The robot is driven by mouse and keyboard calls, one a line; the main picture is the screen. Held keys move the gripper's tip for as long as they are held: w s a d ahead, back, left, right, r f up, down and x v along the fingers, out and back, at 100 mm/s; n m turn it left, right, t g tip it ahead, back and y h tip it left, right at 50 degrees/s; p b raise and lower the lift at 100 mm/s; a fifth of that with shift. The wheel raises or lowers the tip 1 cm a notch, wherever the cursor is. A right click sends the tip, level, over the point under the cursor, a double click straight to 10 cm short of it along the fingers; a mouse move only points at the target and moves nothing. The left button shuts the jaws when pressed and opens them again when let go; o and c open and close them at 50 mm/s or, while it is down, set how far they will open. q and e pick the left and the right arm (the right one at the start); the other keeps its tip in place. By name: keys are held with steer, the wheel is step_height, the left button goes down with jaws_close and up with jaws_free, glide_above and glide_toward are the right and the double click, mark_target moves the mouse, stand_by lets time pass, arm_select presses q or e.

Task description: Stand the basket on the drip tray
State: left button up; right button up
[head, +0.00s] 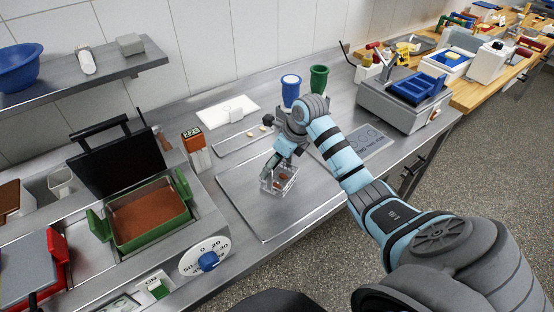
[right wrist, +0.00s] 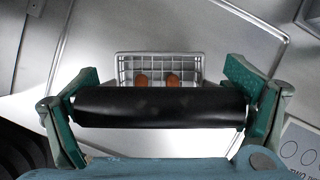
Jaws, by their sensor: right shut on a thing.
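The wire basket (head: 278,181) holds a few brown pieces. It is upright over the broad rimmed steel drip tray (head: 250,208) on the counter. I cannot tell whether its base touches the tray. My right gripper (head: 283,151) is above the basket, shut on its black handle. In the right wrist view the gripper (right wrist: 160,106) has a green finger at each end of the black handle. The basket (right wrist: 160,56) shows beyond the handle, with brown pieces inside. The handle hides part of the basket. My left gripper is not in view.
A green-handled fryer vat (head: 150,213) with brown oil and a raised black lid (head: 115,160) stands left. A narrow tray (head: 238,146) with small pieces, a blue cup (head: 291,88) and a green cup (head: 318,78) stand behind.

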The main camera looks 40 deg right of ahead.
steer(key=o, duration=1.1)
steer(key=shift+c, duration=0.2)
steer(key=v, duration=1.2)
steer(key=shift+r+p, duration=0.15)
steer(key=shift+p, duration=0.25)
